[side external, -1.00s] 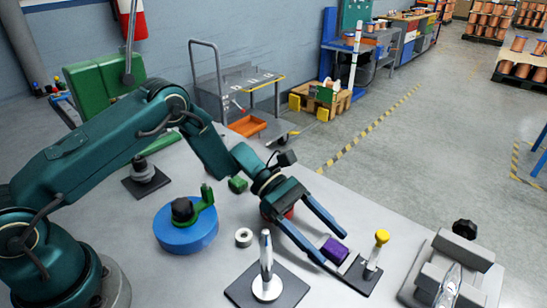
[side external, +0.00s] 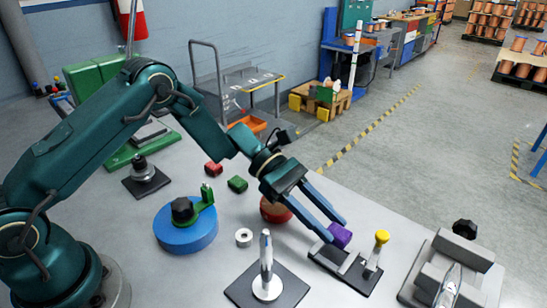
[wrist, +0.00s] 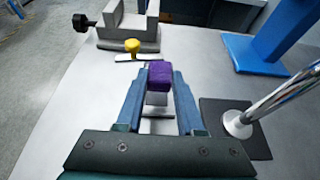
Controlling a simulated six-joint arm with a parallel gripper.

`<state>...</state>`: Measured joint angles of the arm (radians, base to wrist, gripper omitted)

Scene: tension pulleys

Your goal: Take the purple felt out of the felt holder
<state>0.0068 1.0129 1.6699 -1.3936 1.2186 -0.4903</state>
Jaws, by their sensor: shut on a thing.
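The purple felt (side external: 340,236) is a small purple block between the fingertips of my gripper (side external: 336,231). In the wrist view the felt (wrist: 160,76) sits between the two blue fingers of my gripper (wrist: 159,82), which are shut on it. The felt holder (side external: 346,268) is a dark plate with a yellow-topped clamp (side external: 381,238) at its right end. The felt appears just above the holder's left part, apart from it. In the wrist view the yellow knob (wrist: 132,45) is beyond the felt.
A chrome post on a black base (side external: 266,284) stands left of the holder. A grey block fixture (side external: 458,264) stands to the right. A red round thing (side external: 275,210) is behind my gripper.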

